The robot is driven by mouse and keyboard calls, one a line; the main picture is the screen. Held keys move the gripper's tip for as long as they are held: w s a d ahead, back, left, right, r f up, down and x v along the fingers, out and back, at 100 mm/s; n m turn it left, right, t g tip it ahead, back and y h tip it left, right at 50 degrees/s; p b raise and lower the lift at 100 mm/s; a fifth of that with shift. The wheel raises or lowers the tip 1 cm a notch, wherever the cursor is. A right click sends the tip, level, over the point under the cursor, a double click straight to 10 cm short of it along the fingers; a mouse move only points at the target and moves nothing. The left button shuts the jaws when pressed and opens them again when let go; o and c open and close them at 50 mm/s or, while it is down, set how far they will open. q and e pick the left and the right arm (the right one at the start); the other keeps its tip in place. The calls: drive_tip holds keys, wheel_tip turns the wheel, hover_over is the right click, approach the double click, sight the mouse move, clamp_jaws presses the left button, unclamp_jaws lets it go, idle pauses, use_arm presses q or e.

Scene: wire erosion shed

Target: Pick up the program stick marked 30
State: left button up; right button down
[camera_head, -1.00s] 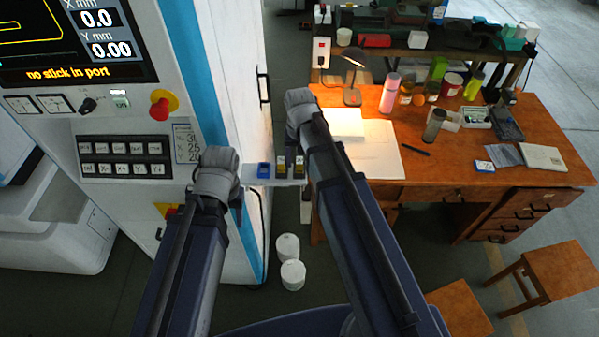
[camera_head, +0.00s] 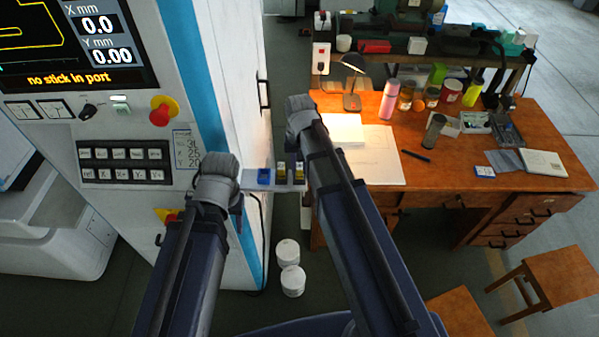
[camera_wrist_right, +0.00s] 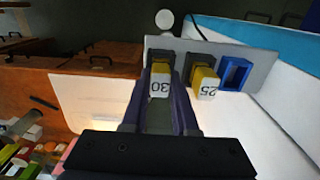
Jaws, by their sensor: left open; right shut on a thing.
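The program stick marked 30 (camera_wrist_right: 160,80) has a white label, a yellow body and a dark top, and sits at the small grey shelf (camera_wrist_right: 262,56). My right gripper (camera_wrist_right: 162,95) is shut on it, one finger on each side. A blue empty-looking holder (camera_wrist_right: 235,73) is at the shelf's other side. In the head view the two sticks show small and yellow, and the blue holder (camera_head: 264,178) is left of them. My left gripper (camera_head: 218,172) is open and apart, in front of the machine; its fingertips are hard to see.
The white machine (camera_head: 238,70) with a screen reading "no stick in port" stands left of the shelf. A wooden desk (camera_head: 470,185) with bottles and papers is at the right. White tubs (camera_head: 292,281) are on the floor below, and a stool (camera_head: 560,268) is at right.

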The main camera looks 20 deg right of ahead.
sight(300, 166)
idle(0.3)
wheel_tip(300, 166, up, 10)
drive_tip(key=p, duration=1)
drive_tip(key=shift+s+f, duration=0.1)
